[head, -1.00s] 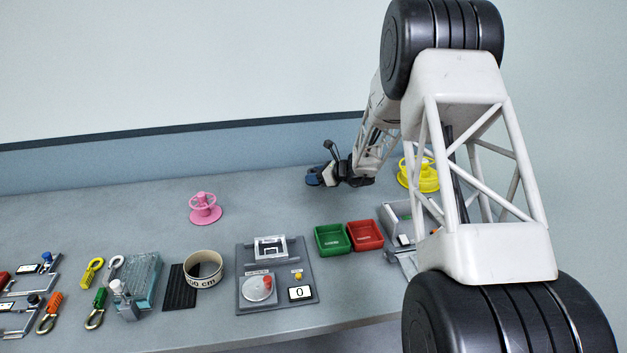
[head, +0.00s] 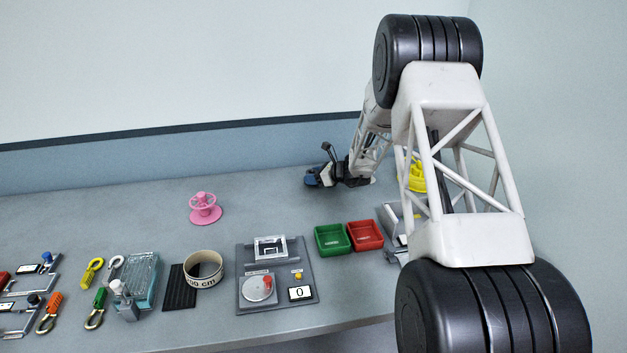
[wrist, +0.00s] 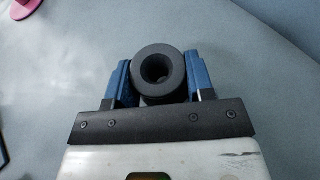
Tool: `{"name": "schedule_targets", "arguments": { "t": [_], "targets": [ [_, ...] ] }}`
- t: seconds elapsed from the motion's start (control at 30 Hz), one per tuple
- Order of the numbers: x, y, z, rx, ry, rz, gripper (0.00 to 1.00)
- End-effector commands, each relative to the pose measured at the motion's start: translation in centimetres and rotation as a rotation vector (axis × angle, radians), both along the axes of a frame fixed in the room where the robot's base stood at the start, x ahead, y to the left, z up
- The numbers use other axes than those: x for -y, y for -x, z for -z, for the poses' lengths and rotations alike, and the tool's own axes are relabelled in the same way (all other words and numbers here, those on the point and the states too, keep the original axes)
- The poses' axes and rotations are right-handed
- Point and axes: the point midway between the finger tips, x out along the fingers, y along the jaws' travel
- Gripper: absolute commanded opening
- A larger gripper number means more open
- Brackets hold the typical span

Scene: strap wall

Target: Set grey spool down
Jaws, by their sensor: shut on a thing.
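The dark grey spool (wrist: 179,70) sits between the blue fingers of my gripper (wrist: 160,63) in the wrist view. I look down its round end and into its centre hole. My gripper is shut on it. In the head view, my gripper (head: 316,179) is low over the back of the grey bench (head: 265,205), right of centre. The spool cannot be made out clearly there. I cannot tell whether its base touches the bench.
A pink spool (head: 204,213) stands to the left, and a yellow spool (head: 417,180) is partly hidden behind my arm. Green (head: 331,240) and red (head: 365,236) trays and a grey panel (head: 250,300) lie nearer the front. The bench between pink spool and gripper is clear.

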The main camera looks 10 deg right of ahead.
Motion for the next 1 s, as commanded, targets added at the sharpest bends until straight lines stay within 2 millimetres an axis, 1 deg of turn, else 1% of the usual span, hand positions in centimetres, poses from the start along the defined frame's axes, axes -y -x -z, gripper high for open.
{"name": "schedule_targets", "arguments": {
  "t": [0.03, 0.13, 0.63, 0.67, 0.7, 0.8, 1.0],
  "targets": [
    [0.0, 0.0, 0.6, -0.002, 0.000, -0.001, 0.18],
    [0.0, 0.0, 1.2, 0.001, 0.001, 0.000, 0.18],
    [0.0, 0.0, 1.7, 0.001, 0.001, 0.000, 0.18],
    [0.0, 0.0, 1.7, 0.001, 0.001, 0.000, 0.53],
    [0.0, 0.0, 1.7, 0.001, 0.001, 0.000, 0.60],
    [0.0, 0.0, 1.7, 0.001, 0.001, 0.000, 0.74],
    [0.0, 0.0, 1.7, 0.001, 0.001, 0.000, 0.74]
  ]
}}
